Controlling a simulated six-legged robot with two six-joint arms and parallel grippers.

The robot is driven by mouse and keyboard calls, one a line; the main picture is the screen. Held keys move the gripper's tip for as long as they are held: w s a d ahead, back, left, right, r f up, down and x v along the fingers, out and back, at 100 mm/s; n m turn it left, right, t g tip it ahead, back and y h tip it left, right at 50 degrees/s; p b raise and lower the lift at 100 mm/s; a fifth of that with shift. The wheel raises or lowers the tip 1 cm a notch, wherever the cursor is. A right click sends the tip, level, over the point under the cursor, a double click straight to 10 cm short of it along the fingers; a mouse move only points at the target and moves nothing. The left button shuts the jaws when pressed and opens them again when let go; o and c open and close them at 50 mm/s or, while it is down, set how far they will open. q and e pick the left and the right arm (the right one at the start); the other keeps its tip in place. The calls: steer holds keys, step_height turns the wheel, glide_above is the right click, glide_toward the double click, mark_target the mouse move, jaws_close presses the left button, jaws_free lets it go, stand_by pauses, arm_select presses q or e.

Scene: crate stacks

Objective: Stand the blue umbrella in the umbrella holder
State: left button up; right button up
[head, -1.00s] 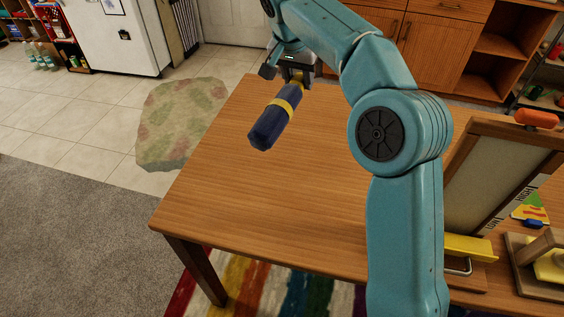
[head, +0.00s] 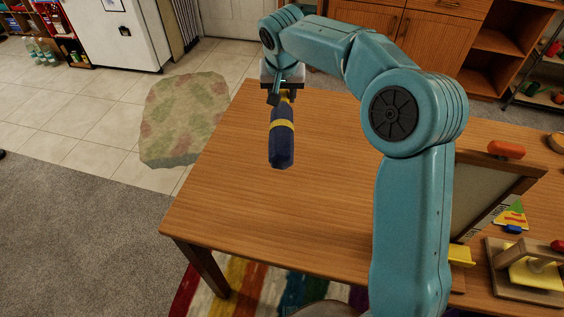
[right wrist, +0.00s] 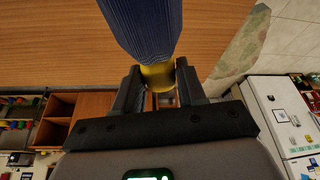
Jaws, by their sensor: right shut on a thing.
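The blue umbrella (head: 281,146) is folded, dark blue with a yellow band, and hangs below my right gripper (head: 283,90) over the far left part of the wooden table. In the right wrist view the blue umbrella (right wrist: 147,22) extends away from the fingers, and its yellow part sits between them. My right gripper (right wrist: 158,88) is shut on its yellow end. Whether its lower tip touches the table I cannot tell. I see no umbrella holder in these views. My left gripper is not in view.
The wooden table (head: 235,205) is largely bare on its left. A framed board (head: 495,185), an orange object (head: 507,149) and a wooden toy with yellow parts (head: 530,270) stand at its right end.

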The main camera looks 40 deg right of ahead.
step_height(320, 180, down, 19)
steer(key=shift+r+b, duration=0.1)
steer(key=shift+b, duration=0.7)
steer(key=shift+w+f, duration=0.1)
steer(key=shift+f, duration=0.15)
steer(key=shift+f, duration=0.15)
steer(key=o, duration=1.2)
